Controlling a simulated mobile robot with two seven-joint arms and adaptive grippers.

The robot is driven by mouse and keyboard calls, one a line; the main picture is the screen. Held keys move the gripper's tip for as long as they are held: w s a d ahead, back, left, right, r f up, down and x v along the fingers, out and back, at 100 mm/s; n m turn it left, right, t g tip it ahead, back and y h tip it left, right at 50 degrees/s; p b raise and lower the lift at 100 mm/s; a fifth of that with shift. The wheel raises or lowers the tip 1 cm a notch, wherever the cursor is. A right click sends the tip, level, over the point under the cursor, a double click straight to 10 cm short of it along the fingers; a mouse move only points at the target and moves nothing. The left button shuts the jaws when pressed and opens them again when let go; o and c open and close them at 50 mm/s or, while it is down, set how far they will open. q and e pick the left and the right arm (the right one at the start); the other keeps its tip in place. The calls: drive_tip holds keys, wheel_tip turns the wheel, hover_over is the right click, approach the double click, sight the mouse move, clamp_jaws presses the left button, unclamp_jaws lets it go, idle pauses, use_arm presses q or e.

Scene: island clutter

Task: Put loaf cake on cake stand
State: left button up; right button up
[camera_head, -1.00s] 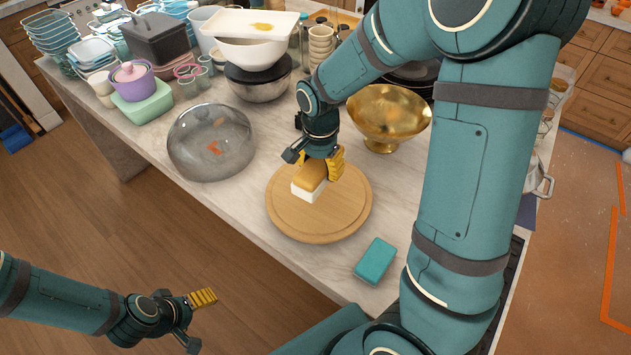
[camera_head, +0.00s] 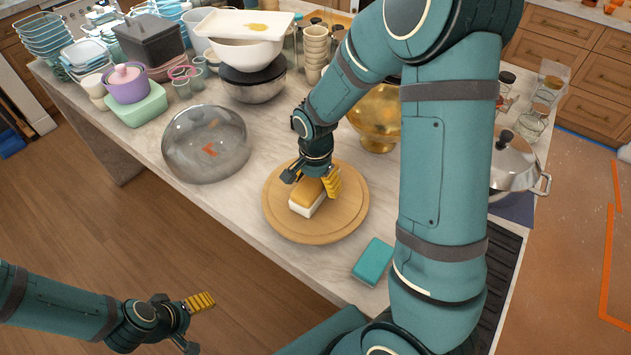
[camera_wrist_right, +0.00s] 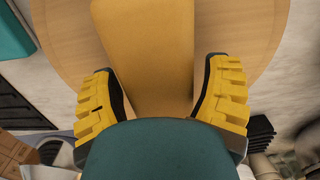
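The loaf cake, a block with a golden top and white lower part (camera_head: 303,205), rests on the round wooden cake stand (camera_head: 340,225) in the head view. My right gripper (camera_head: 313,180) is low over the cake's far end, its fingers on either side of it. In the right wrist view the golden top (camera_wrist_right: 150,50) runs between the yellow fingers (camera_wrist_right: 165,95), with a visible gap at the right finger; the gripper looks open. The palm hides the cake's near part there. My left gripper (camera_head: 195,320) is at the lower left over the floor, empty, fingers apart.
A clear glass dome (camera_head: 207,145) stands left of the stand, and a teal box (camera_head: 373,262) lies at its front right. A gold bowl (camera_head: 375,115) is behind, partly hidden by my arm. Bowls and containers crowd the back; a lidded pot (camera_head: 515,165) is at right.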

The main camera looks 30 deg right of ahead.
drive_tip(key=shift+o, duration=0.7)
drive_tip(key=shift+r, duration=0.2)
wheel_tip(320, 180, up, 12)
drive_tip(key=p, duration=0.1)
drive_tip(key=shift+s, duration=0.1)
